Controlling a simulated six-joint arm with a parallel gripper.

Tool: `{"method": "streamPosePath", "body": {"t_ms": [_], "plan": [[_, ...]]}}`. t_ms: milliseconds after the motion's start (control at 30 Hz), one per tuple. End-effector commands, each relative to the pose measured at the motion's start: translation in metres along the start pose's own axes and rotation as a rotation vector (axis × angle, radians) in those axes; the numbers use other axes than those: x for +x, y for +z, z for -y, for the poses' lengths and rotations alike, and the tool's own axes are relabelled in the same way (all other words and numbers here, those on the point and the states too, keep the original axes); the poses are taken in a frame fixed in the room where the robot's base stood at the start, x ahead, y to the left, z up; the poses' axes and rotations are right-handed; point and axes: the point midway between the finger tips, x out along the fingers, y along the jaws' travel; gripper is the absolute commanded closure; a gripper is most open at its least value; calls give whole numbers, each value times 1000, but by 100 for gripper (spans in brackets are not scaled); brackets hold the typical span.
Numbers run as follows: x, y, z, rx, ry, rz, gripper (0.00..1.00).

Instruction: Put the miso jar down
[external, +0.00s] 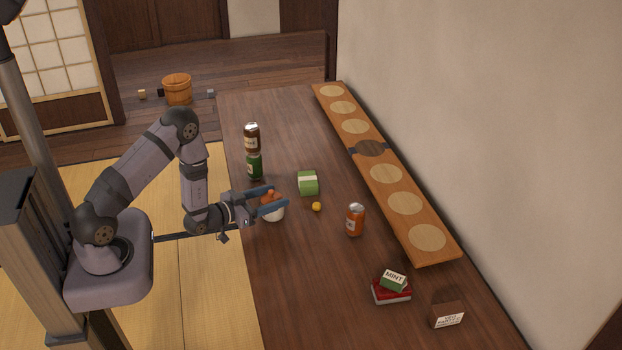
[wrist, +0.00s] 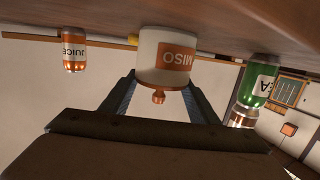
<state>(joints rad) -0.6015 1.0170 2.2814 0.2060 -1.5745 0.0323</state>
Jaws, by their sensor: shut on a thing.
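The miso jar (wrist: 162,58) is white with an orange label and a copper-coloured lid knob. In the wrist view, which is upside down, it sits between the two fingers of my gripper (wrist: 160,88). In the external view my gripper (external: 272,201) is shut on the jar, and the jar's white body (external: 273,214) shows below the blue fingers. The jar looks upright, at or just above the dark wooden table (external: 320,270) near its left edge. I cannot tell whether its base touches the wood.
A dark can (external: 251,136) stands on a green tea can (external: 255,166). A green box (external: 308,183), a yellow ball (external: 316,206) and an orange juice can (external: 355,220) are to the right. A mint box (external: 393,280) lies farther forward. A long board (external: 440,253) runs along the wall.

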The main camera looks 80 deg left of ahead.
Motion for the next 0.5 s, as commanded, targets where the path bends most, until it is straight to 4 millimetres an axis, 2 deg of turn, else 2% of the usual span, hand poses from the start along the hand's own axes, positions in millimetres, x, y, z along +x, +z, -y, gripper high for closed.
{"method": "streamPosePath", "body": {"t_ms": [333, 500], "plan": [[0, -4, 0, 0, 0, -4, 100], [-1, -13, 0, 1, 0, -6, 100]]}}
